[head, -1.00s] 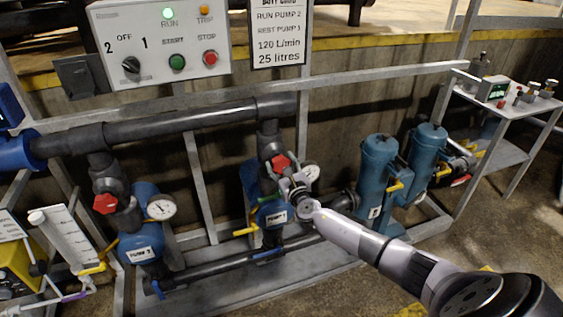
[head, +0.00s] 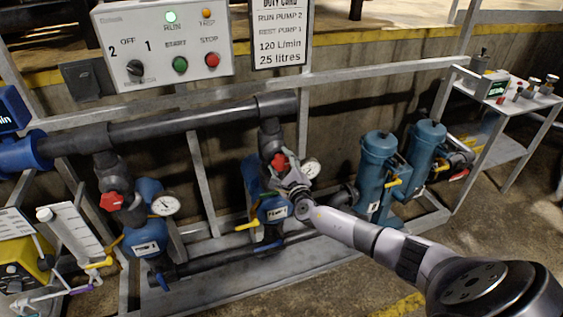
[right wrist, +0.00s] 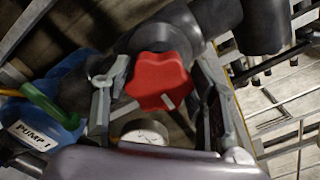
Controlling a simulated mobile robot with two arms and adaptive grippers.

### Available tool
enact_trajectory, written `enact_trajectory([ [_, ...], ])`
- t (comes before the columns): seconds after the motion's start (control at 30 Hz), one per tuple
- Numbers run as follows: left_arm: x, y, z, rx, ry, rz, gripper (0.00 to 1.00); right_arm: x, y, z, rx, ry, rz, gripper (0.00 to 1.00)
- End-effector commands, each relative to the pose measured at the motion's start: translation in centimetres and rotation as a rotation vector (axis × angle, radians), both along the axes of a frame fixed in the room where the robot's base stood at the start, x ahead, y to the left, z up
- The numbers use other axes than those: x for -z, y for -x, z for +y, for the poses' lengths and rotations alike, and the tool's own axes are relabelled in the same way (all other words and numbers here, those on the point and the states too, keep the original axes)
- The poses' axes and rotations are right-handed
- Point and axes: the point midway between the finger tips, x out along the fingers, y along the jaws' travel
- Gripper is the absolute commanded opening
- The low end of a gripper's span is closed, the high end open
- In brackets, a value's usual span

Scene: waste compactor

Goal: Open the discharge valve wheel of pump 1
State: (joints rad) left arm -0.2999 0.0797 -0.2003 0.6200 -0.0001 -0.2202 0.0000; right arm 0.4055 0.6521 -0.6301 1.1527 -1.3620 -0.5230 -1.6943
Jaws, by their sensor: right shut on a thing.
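The red discharge valve wheel (head: 279,159) of pump 1 is a lobed knob on the dark vertical pipe above the blue pump 1 (head: 252,178). My right gripper (head: 284,168) is at this wheel, partly covering it. In the right wrist view the red wheel (right wrist: 158,78) sits between the two grey fingers of my right gripper (right wrist: 158,92), which is shut on it. A white mark shows near the wheel's lower edge. The label "PUMP 1" (right wrist: 32,136) shows at the left there. My left gripper is not in view.
A pressure gauge (head: 311,168) stands just right of the gripper, and a yellow-handled valve (head: 246,226) is below left. Another pump with a red wheel (head: 113,201) is at left. Blue filter housings (head: 378,160) stand to the right. A control box (head: 163,45) hangs above.

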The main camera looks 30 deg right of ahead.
Motion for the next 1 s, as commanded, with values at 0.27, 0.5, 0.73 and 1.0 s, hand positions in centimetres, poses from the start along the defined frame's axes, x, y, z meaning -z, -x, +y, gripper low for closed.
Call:
enact_trajectory([
  [0.27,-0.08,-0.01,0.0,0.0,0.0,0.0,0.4,0.24,0.06,0.03,-0.001,0.021,0.009,0.25],
  [0.5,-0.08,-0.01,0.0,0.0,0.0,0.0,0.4,0.24,0.08,0.02,-0.001,0.021,0.009,0.25],
  [0.73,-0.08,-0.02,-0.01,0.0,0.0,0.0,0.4,0.16,0.05,0.01,-0.001,0.019,0.007,0.68],
  [1.0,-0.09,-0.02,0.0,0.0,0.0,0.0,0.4,0.05,0.01,0.0,-0.001,0.017,0.005,0.73],
])
